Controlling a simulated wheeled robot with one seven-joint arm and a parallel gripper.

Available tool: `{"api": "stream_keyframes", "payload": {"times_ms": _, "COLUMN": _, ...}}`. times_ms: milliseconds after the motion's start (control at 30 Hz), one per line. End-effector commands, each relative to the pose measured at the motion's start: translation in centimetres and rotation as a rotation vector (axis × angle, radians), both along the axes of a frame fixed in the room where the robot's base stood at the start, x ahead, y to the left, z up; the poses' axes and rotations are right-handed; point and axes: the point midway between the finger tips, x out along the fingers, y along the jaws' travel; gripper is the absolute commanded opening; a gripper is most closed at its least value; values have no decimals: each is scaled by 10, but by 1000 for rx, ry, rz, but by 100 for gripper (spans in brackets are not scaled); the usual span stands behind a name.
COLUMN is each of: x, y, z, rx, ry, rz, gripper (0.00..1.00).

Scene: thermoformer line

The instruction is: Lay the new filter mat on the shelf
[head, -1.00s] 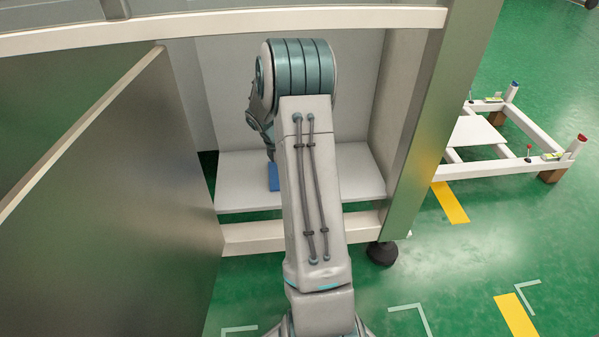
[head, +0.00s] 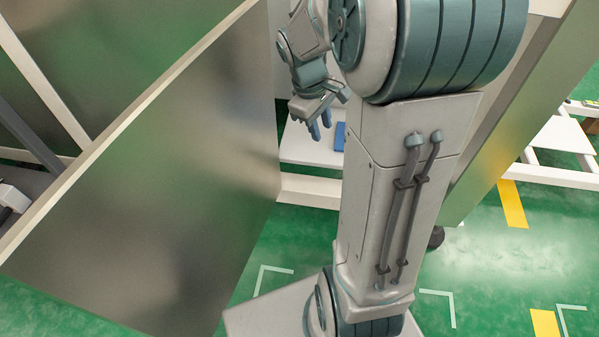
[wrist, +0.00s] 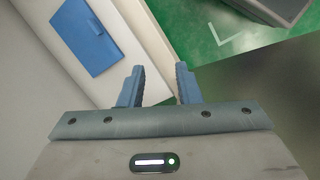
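The filter mat is a flat blue rectangle (wrist: 87,36) lying on the white shelf (wrist: 50,65) inside the cabinet, close to the shelf's front edge. In the head view only part of the mat (head: 339,136) shows beside my arm, and the shelf (head: 305,150) is mostly hidden. My gripper (wrist: 160,85) is open, with an empty gap between its blue fingers. It is apart from the mat, near the front edge of the shelf. In the head view the gripper (head: 320,128) also shows, with its fingers pointing down.
A large metal door panel (head: 170,170) stands open at the left. Floor in front shows white corner marks (head: 440,300).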

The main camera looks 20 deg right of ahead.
Motion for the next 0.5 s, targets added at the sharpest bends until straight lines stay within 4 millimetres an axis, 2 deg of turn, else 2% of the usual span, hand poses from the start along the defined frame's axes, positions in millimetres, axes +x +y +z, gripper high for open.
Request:
{"api": "stream_keyframes", "payload": {"times_ms": 33, "x": -16, "y": 18, "z": 8, "rx": 17, "ry": -35, "rz": -51, "gripper": 30}}
{"api": "stream_keyframes", "payload": {"times_ms": 200, "x": -68, "y": 65, "z": 17, "rx": 103, "ry": -127, "rz": -252, "gripper": 30}}
{"api": "stream_keyframes", "payload": {"times_ms": 333, "x": -102, "y": 90, "z": 17, "rx": 166, "ry": -169, "rz": -379, "gripper": 30}}
{"api": "stream_keyframes", "payload": {"times_ms": 500, "x": -125, "y": 106, "z": 15, "rx": 218, "ry": -193, "rz": -476, "gripper": 30}}
